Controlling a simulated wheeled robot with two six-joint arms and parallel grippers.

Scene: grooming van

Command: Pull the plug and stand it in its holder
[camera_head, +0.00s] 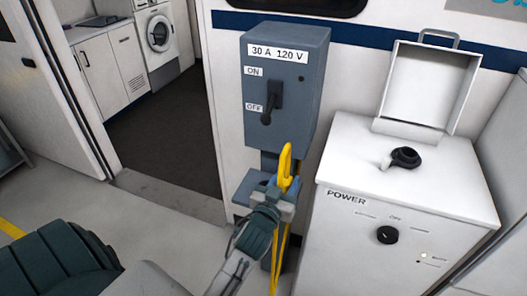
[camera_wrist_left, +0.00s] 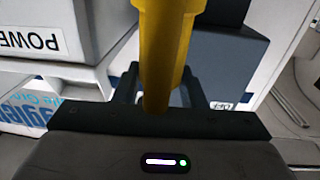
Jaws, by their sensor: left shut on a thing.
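My left gripper (camera_head: 279,192) is shut on the yellow plug (camera_head: 285,163), just below and in front of the grey switch box (camera_head: 285,80). The plug stands roughly upright in the jaws, with a yellow cable hanging below. In the left wrist view the yellow plug (camera_wrist_left: 166,45) runs up from between the fingers and out of the frame. I cannot tell whether its end touches the box's socket. The box's black lever (camera_head: 269,104) points down, by OFF. A black round fitting (camera_head: 404,157) sits on the white cabinet; whether it is the holder is unclear. My right gripper is not in view.
The white cabinet (camera_head: 410,192) marked POWER stands right of the box, with a raised lid (camera_head: 430,88) and a black knob (camera_head: 387,235). A blue-grey ledge (camera_head: 246,184) lies below the box. A doorway with dark floor (camera_head: 165,130) opens at left.

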